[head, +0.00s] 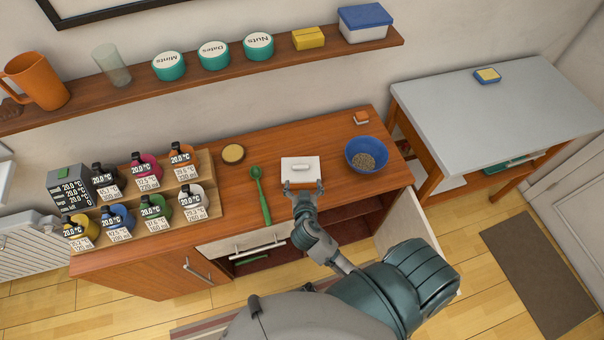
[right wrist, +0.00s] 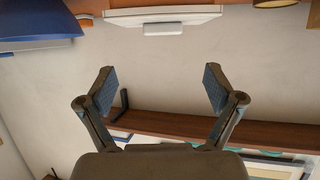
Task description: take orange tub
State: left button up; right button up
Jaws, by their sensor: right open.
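The orange tub (head: 301,168) sits on the wooden counter, with a white lid and a white handle on top covering most of its orange body. In the right wrist view the tub (right wrist: 163,17) shows at the top edge, lid and handle facing the camera, partly cut off. My right gripper (head: 303,187) is at the tub's near side in the head view. In the right wrist view my right gripper (right wrist: 160,88) has its fingers spread with nothing between them, and the tub lies beyond the fingertips. My left gripper is not in view.
A blue bowl (head: 367,155) of grains stands right of the tub. A green spoon (head: 261,195) and a small round yellow-topped dish (head: 233,153) lie to its left. A rack of labelled jars (head: 206,198) fills the counter's left. A shelf (head: 200,73) runs along the wall. A cabinet door (head: 411,225) stands open.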

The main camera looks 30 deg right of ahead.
aim_at(300, 168)
jog(key=x, duration=0.2)
jog(key=a+x, duration=0.1)
jog(key=x, duration=0.1)
jog(key=shift+w+d, duration=0.15)
jog(key=shift+w, duration=0.25)
jog(key=shift+w+f, duration=0.1)
jog(key=shift+w+d+f, duration=0.1)
jog(key=shift+w, duration=0.15)
jog(key=x, duration=0.3)
jog(key=p+x, duration=0.1)
jog(key=x, duration=0.1)
jog(key=shift+s+d+f, duration=0.25)
jog(key=shift+s+d, duration=0.1)
jog(key=shift+d+f, duration=0.1)
jog(key=shift+d, duration=0.05)
jog(key=shift+c, duration=0.4)
jog(key=shift+a, duration=0.35)
jog(key=c, duration=0.8)
jog(key=shift+a, duration=0.1)
grip_shut()
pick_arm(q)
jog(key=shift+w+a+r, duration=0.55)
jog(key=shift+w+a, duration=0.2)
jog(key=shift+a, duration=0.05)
